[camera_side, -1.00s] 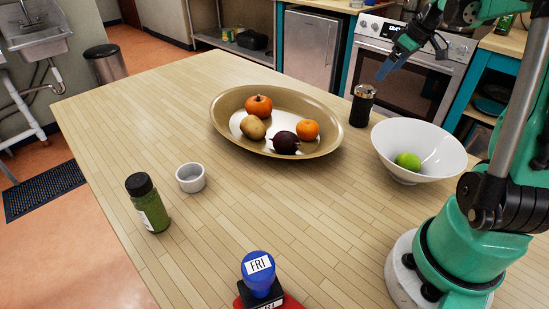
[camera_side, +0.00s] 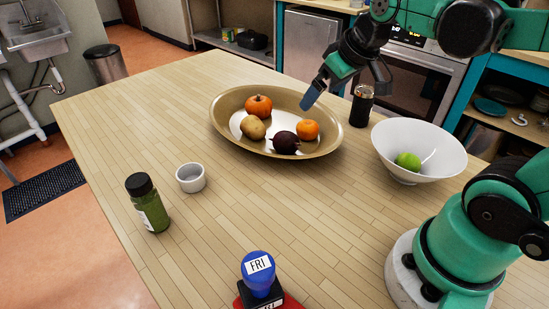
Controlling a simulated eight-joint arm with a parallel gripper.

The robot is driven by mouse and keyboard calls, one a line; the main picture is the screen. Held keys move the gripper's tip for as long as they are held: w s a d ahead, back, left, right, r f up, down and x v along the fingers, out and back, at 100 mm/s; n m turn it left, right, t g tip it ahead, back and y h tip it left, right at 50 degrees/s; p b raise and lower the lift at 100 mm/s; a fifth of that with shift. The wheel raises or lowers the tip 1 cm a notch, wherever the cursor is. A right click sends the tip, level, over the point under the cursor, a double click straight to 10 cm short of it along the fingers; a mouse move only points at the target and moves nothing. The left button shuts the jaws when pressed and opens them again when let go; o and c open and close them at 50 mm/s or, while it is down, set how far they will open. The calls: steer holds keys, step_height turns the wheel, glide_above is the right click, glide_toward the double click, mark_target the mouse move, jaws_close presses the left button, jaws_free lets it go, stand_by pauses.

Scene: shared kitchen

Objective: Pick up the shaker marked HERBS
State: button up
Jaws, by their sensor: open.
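A shaker with green contents and a black lid (camera_side: 148,207) stands upright at the left front of the wooden table. Part of a white label shows on its side, but I cannot read it. A second, dark shaker (camera_side: 361,106) stands upright at the back right, between the oval dish and the white bowl; no marking on it can be read. My gripper (camera_side: 346,98) is open and empty, above the right back rim of the oval dish, near the dark shaker and far from the green one.
An oval dish (camera_side: 222,134) holds several fruits and vegetables. A white bowl (camera_side: 440,146) with a green fruit stands right. A small white cup (camera_side: 190,178) is beside the green shaker. A blue stamp marked FRI (camera_side: 259,274) is at the front. The table's middle is clear.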

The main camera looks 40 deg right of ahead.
steer(key=s+a+f+t, duration=0.1)
steer(key=s+a+f, duration=0.1)
steer(key=a, duration=0.4)
steer(key=shift+f+y, duration=0.3)
steer(key=shift+f, duration=0.3)
steer(key=shift+s+a, duration=0.1)
